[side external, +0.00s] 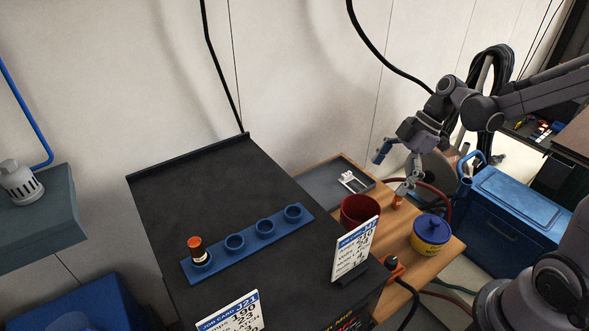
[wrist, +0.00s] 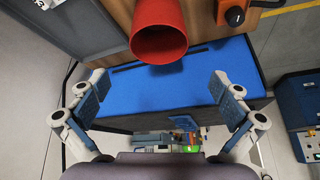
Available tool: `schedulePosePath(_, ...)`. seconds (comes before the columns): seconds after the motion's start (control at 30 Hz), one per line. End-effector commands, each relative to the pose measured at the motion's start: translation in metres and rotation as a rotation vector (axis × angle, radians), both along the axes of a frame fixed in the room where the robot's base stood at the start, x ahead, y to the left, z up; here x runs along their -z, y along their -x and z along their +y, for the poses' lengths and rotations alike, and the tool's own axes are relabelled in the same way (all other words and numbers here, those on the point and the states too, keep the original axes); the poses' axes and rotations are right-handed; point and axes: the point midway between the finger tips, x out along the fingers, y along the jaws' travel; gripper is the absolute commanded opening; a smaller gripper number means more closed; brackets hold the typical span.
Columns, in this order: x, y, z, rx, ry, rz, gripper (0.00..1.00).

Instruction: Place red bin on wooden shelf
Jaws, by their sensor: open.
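The red bin (side external: 357,209) is a round red tub standing at the wooden shelf (side external: 388,229), beside the dark bench, partly hidden by a job card in the side external view. In the wrist view the red bin (wrist: 158,38) is at the top centre, next to a strip of wood (wrist: 200,12). My gripper (side external: 393,172) is above and to the right of the bin in the side external view, apart from it. In the wrist view my gripper (wrist: 160,90) has its fingers spread wide with nothing between them.
The job card (side external: 356,250) stands in front. A blue holder strip (side external: 215,261) lies on the dark bench (side external: 200,190).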

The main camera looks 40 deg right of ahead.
Motion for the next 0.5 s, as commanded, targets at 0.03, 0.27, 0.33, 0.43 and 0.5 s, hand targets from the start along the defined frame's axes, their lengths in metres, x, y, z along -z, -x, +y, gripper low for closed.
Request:
schedulePosePath(0.03, -0.007, 0.006, 0.008, 0.067, 0.027, 0.017, 1.00)
schedulePosePath(0.27, -0.030, 0.027, 0.026, 0.458, 0.123, 0.046, 1.00)
schedulePosePath(0.33, -0.036, 0.034, 0.029, 0.576, 0.135, 0.035, 1.00)
schedulePosePath(0.43, -0.044, 0.044, 0.034, 0.736, 0.132, 0.004, 1.00)
schedulePosePath(0.5, -0.048, 0.051, 0.036, 0.846, 0.116, -0.022, 1.00)
